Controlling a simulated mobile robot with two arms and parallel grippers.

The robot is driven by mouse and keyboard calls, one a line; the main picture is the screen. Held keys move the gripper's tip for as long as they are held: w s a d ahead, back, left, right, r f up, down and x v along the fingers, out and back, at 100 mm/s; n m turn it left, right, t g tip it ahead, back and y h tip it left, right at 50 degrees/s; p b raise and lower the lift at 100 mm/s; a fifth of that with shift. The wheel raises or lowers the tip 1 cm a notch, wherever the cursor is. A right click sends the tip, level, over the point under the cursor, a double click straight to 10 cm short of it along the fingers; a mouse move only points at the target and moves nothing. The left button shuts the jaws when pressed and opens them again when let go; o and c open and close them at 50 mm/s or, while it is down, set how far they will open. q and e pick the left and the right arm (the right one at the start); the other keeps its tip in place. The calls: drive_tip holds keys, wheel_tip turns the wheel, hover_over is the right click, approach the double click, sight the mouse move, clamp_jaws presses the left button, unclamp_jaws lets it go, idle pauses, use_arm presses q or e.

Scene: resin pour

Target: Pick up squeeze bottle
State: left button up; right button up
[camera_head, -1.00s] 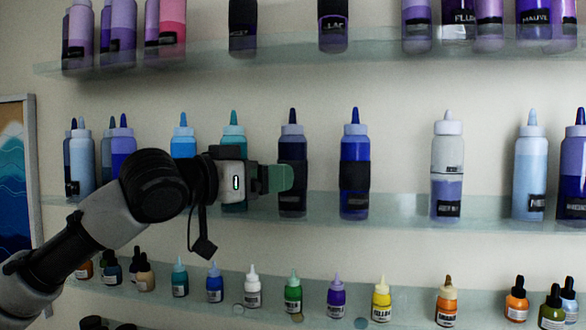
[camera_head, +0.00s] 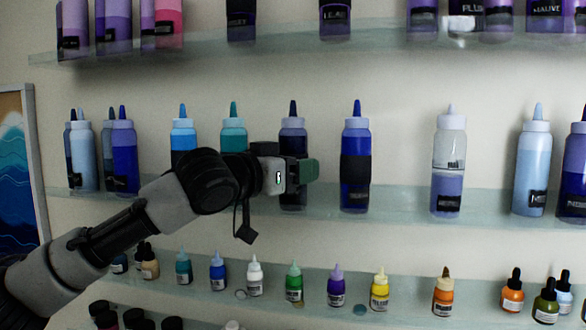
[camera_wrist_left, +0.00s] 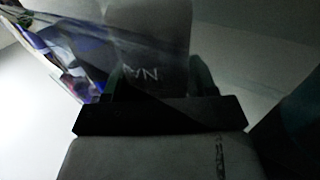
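A dark navy squeeze bottle (camera_head: 293,131) stands upright on the middle glass shelf. My left gripper (camera_head: 300,172) is at its lower half and hides part of it. One green finger shows at the bottle's right side. In the left wrist view the labelled bottle (camera_wrist_left: 150,45) fills the space between the two dark green fingers (camera_wrist_left: 158,82), with pale lettering on its label. The view is too dark to tell whether the fingers press on it. My right gripper is not in view.
A teal bottle (camera_head: 233,136) stands close on the left and a blue bottle (camera_head: 355,137) on the right. The middle glass shelf (camera_head: 400,205) has free room between bottles. Small dropper bottles, such as a green one (camera_head: 293,283), line the shelf below. More bottles stand above.

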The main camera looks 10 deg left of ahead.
sight(286, 128)
use_arm(q)
drive_tip(key=c, duration=0.6)
drive_tip(key=shift+o, duration=0.2)
drive_tip(key=shift+r, duration=0.1)
drive_tip(key=shift+s+r+b, duration=0.25)
drive_tip(key=shift+b, duration=0.35)
wheel_tip(286, 128, up, 6)
drive_tip(key=shift+r+b, duration=0.1)
drive_tip(key=shift+b, duration=0.35)
drive_tip(key=s+b, duration=0.8)
drive_tip(key=s, duration=1.1)
drive_tip(key=shift+s, duration=0.3)
drive_tip(key=shift+r, duration=0.1)
